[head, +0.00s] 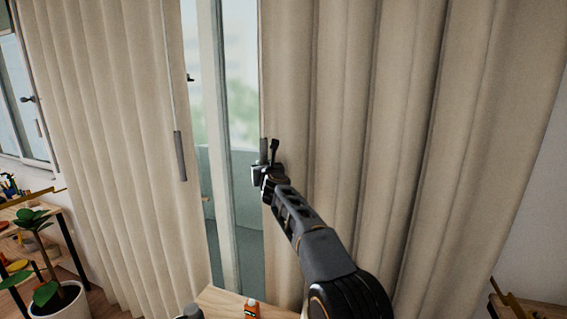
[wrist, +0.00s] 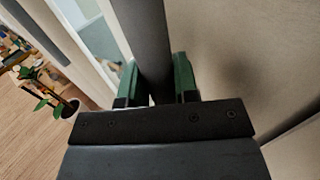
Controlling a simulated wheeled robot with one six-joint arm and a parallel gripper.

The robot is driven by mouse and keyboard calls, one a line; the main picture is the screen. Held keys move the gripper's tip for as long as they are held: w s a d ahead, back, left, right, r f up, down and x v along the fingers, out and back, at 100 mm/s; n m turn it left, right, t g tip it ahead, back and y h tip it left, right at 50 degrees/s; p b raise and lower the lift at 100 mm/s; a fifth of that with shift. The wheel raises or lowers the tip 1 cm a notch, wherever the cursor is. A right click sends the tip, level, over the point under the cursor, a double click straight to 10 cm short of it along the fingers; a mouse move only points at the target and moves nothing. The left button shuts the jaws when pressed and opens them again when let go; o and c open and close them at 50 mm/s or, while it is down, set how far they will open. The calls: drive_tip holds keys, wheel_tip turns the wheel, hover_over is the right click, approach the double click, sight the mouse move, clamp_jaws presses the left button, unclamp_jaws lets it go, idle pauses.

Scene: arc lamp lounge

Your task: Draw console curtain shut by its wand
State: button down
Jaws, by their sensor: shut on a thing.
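Two cream pleated curtains hang in front of a window, the left curtain (head: 110,130) and the right curtain (head: 400,110). An open gap between them shows the glass. My gripper (head: 267,160) is at the left edge of the right curtain, shut on a dark grey wand (wrist: 150,50). In the wrist view the wand stands between the green finger pads of my gripper (wrist: 155,82). Its lower part is hidden behind the gripper body. Another grey wand (head: 179,155) hangs free on the left curtain.
A wooden top (head: 225,300) with an orange bottle (head: 251,309) stands low below the gap. A potted plant (head: 62,298) and a shelf with small items are at the left. A wooden piece (head: 525,310) shows at the lower right.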

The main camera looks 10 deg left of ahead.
drive_tip(key=shift+a+r, duration=0.1)
drive_tip(key=shift+a, duration=0.05)
drive_tip(key=c, duration=1.1)
unclamp_jaws()
drive_tip(key=shift+w, duration=0.1)
drive_tip(key=shift+c, duration=0.2)
drive_tip(key=b+v, duration=1)
drive_tip(key=v, duration=0.4)
